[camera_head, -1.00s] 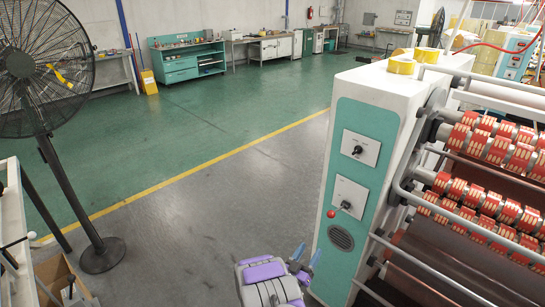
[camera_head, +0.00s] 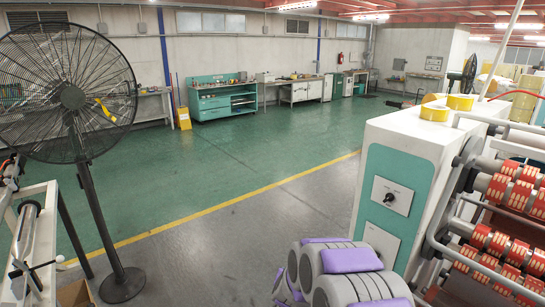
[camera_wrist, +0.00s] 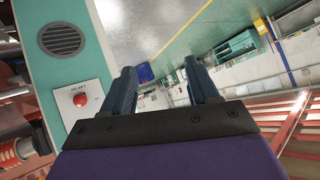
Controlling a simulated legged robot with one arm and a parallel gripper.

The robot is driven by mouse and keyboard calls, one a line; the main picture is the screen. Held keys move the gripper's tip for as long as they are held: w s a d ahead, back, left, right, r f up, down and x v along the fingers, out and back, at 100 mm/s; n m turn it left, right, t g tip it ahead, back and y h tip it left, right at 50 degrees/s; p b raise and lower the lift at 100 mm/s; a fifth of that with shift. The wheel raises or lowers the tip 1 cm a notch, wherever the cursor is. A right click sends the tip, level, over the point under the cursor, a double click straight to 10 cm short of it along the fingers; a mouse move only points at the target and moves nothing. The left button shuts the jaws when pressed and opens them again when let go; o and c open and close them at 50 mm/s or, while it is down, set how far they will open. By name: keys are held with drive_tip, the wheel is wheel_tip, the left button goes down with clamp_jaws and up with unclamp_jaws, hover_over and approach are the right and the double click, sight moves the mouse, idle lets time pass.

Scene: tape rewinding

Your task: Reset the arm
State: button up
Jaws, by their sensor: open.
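My gripper (camera_wrist: 162,86) shows in the wrist view with two dark blue fingers spread apart. Nothing is between them. My grey and purple arm (camera_head: 350,262) is at the bottom centre of the head view, folded close, in front of the machine. The fingers cannot be made out in the head view. The wrist view is rolled over, with the machine's teal panel (camera_wrist: 60,70) at left, a red button (camera_wrist: 80,99) on it and a round vent (camera_wrist: 61,40) above the button in the picture.
The white and teal machine (camera_head: 425,145) with red-banded rollers stands close at right, yellow tape rolls (camera_head: 460,102) on top. A large fan (camera_head: 70,97) and a white-framed stand (camera_head: 35,240) are at left. Green floor (camera_head: 220,170) lies open beyond the yellow line.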

drive_tip(key=s+a+r+n+g+y, duration=0.1)
drive_tip(key=s+r+n+g+y, duration=0.3)
drive_tip(key=s, duration=0.6)
drive_tip(key=s+a+r+g, duration=0.1)
drive_tip(key=s+r+g, duration=0.1)
drive_tip(key=s+r, duration=0.6)
drive_tip(key=s+d+r+g+h, duration=0.1)
drive_tip(key=s+d, duration=0.4)
drive_tip(key=s, duration=1)
drive_tip(key=s+d+r+g+h, duration=0.2)
drive_tip(key=s+d+g, duration=0.3)
drive_tip(key=s, duration=1.1)
drive_tip(key=shift+s+r+n, duration=0.15)
drive_tip(key=shift+r+n, duration=0.15)
drive_tip(key=shift+r, duration=0.2)
drive_tip(key=shift+a, duration=0.1)
